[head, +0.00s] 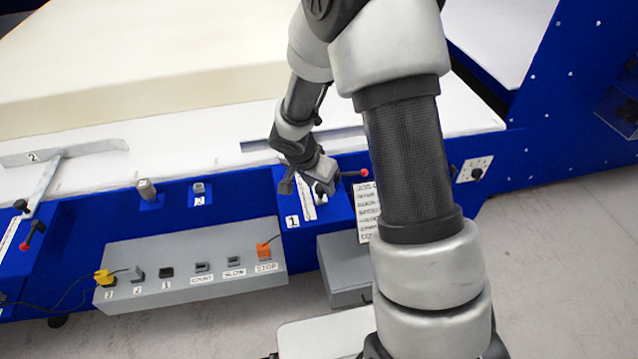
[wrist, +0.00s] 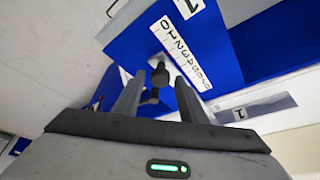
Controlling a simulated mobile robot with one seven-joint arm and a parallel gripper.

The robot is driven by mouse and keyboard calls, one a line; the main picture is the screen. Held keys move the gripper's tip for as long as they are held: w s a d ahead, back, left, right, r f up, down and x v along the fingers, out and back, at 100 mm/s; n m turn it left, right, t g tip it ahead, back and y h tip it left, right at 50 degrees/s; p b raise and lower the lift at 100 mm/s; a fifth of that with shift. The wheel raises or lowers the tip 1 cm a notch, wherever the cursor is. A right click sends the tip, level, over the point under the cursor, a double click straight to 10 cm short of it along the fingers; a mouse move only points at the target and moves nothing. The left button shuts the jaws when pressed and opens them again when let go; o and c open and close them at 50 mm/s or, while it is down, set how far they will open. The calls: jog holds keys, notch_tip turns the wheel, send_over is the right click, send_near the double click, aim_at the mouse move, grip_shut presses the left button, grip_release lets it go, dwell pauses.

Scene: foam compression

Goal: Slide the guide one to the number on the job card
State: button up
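Guide one's grey plate (head: 345,133) lies on the white bed, partly behind my arm; its end marked 1 shows in the wrist view (wrist: 270,105). Its white number scale (head: 307,205) is on the blue bracket; the digits run from 0 upward in the wrist view (wrist: 182,52). A black knob (wrist: 160,76) on a pale rod stands beside the scale. My gripper (head: 304,188) is over the bracket, its fingers apart on either side of the knob (wrist: 156,90); contact cannot be told. The job card (head: 365,222) is partly hidden by my arm and unreadable.
A red-tipped lever (head: 364,172) sticks out just right of my gripper. A grey button box (head: 190,265) stands below, to the left. Guide two (head: 45,185) is at far left. A large cream foam block (head: 130,60) lies on the bed.

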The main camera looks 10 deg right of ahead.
grip_shut()
jog(key=shift+w, duration=2.1)
jog(key=shift+o, duration=1.2)
grip_release()
jog(key=shift+s, duration=0.1)
jog(key=v, duration=1.7)
jog(key=shift+r+p, duration=0.25)
jog(key=shift+p, duration=0.2)
jog(key=shift+a, duration=0.1)
